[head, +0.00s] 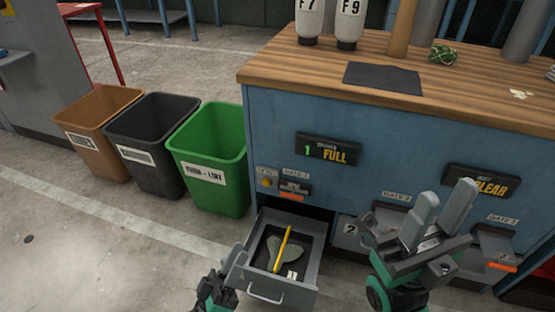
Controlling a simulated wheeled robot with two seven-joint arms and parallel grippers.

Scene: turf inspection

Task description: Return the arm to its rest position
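My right gripper (447,193) is raised in front of the blue cabinet, at the right of the head view. Its two grey fingers point up and stand apart, with nothing visible between them. My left gripper (229,268) is low at the bottom edge, beside the left wall of an open drawer (308,283). Only part of it shows, and I cannot tell whether its fingers are apart or whether it touches the drawer.
The drawer holds a yellow stick (282,246) and a grey-green flat piece (270,258). Brown (96,140), black (150,155) and green (210,150) bins stand left of the cabinet (275,140). Its wooden top (300,72) bears bottles and a dark mat (383,77). Floor is clear at lower left.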

